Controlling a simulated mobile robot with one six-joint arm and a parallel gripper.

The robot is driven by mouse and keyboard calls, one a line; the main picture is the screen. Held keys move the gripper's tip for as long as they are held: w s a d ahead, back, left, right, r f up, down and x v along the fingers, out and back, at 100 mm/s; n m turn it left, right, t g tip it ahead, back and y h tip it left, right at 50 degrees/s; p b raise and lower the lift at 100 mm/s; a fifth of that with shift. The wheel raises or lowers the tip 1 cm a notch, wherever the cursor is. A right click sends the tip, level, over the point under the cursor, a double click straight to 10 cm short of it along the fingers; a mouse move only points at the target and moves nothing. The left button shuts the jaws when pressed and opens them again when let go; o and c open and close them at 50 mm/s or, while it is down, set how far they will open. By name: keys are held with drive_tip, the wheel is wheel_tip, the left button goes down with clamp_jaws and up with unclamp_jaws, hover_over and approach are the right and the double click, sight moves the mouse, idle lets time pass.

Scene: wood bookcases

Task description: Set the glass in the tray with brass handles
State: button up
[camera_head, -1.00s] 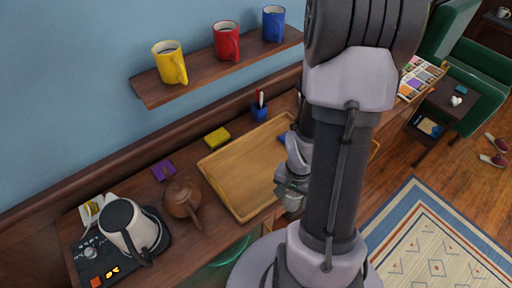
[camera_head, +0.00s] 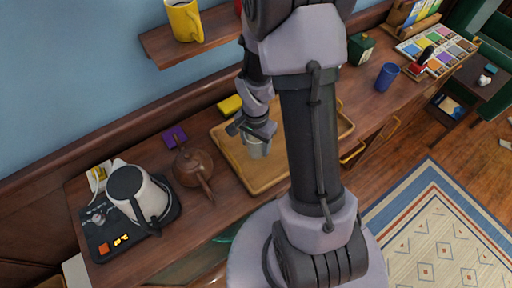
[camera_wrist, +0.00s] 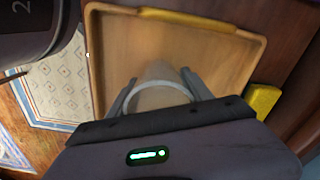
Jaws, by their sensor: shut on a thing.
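The wooden tray (camera_head: 262,183) lies on the sideboard, partly hidden behind my arm. In the wrist view the tray (camera_wrist: 115,52) shows a brass handle (camera_wrist: 205,22) along one end. My gripper (camera_head: 256,133) is over the tray and shut on the clear glass (camera_head: 257,150). In the wrist view the glass (camera_wrist: 160,98) sits between the two fingers (camera_wrist: 160,95), with the tray floor behind it. I cannot tell whether the glass's base touches the tray.
A brown teapot (camera_head: 193,168) stands left of the tray, with a kettle (camera_head: 138,192) beyond. A yellow block (camera_head: 230,105) and purple block (camera_head: 175,137) lie near the wall. A blue cup (camera_head: 387,77) stands to the right. A shelf with a yellow mug (camera_head: 184,20) hangs above.

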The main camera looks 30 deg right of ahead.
drive_tip(key=shift+f, duration=0.95)
drive_tip(key=shift+f+b, duration=0.2)
drive_tip(key=shift+b, duration=0.15)
drive_tip(key=o, duration=1.6)
drive_tip(key=shift+r, duration=0.1)
drive_tip(key=s+a+r+n+t+p, duration=0.1)
drive_tip(key=a+r+n+p, duration=0.15)
drive_tip(key=r, duration=0.95)
drive_tip(key=a+r+n+t+p, duration=0.1)
drive_tip(key=a+r+p, duration=0.15)
drive_tip(key=r, duration=0.95)
drive_tip(key=s+a+r+n+t, duration=0.1)
drive_tip(key=s+a+r, duration=0.2)
drive_tip(key=s+a+r+n+t+y, duration=0.1)
drive_tip(key=s+a+r+n, duration=0.1)
drive_tip(key=s+a+r, duration=0.1)
drive_tip(key=s+a+r+n+t+y, duration=0.1)
drive_tip(key=s+a+r+n, duration=0.1)
drive_tip(key=s+a+r, duration=0.1)
drive_tip(key=shift+s+a+r+t, duration=0.15)
drive_tip(key=shift+s+r+t, duration=0.2)
drive_tip(key=shift+r+t, duration=0.05)
